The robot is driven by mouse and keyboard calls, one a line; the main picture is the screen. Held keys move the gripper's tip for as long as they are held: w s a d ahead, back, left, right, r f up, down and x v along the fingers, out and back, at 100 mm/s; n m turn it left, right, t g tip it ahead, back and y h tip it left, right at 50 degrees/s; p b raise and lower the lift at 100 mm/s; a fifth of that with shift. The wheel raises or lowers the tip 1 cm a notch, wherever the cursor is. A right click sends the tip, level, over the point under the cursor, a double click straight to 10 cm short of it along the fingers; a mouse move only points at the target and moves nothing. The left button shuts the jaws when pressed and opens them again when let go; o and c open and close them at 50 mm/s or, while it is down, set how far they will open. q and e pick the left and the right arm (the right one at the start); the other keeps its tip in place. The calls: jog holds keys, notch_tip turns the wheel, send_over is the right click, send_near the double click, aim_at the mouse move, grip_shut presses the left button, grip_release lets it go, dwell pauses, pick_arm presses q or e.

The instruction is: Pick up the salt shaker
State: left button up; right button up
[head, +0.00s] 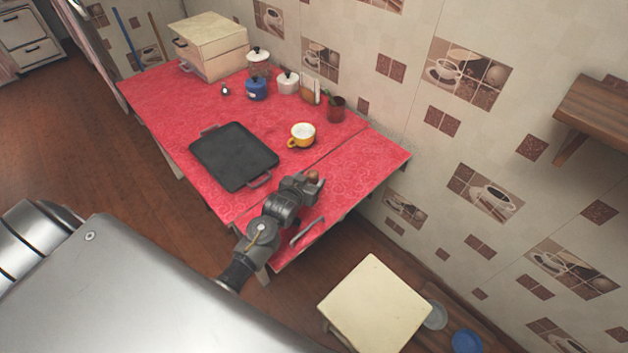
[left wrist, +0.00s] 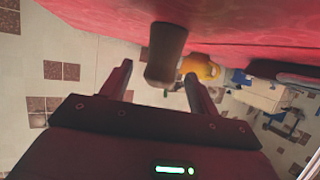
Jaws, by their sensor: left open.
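A brown wooden shaker, which I take for the salt shaker (left wrist: 165,55), stands on the red counter in the left wrist view, where the counter fills the top of the picture. My left gripper (left wrist: 159,70) is open. Its two fingers lie to either side of the shaker in that view, and I see no firm contact. In the head view, my left gripper (head: 311,183) reaches over the counter's near right part, and only the brown top of the shaker (head: 313,175) shows there. The lower part is hidden by the gripper. My right gripper is not in view.
On the red counter (head: 180,115) are a black tray (head: 234,156), a yellow cup (head: 301,135), a dark red cup (head: 336,108), a blue pot (head: 257,88) and a bread box (head: 212,45). A pale stool (head: 372,302) stands at the right. The tiled wall runs behind the counter.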

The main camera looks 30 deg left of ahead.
pick_arm(q)
jog(key=c, duration=1.1)
jog(key=shift+r, duration=0.6)
jog(key=s+r, duration=0.4)
jog(key=s+r+b, duration=0.1)
jog(key=s+r, duration=0.2)
jog(key=s, duration=0.2)
jog(key=s+r+b, duration=0.1)
jog(key=s+r, duration=0.3)
jog(key=s, duration=0.1)
jog(key=shift+r, duration=0.35)
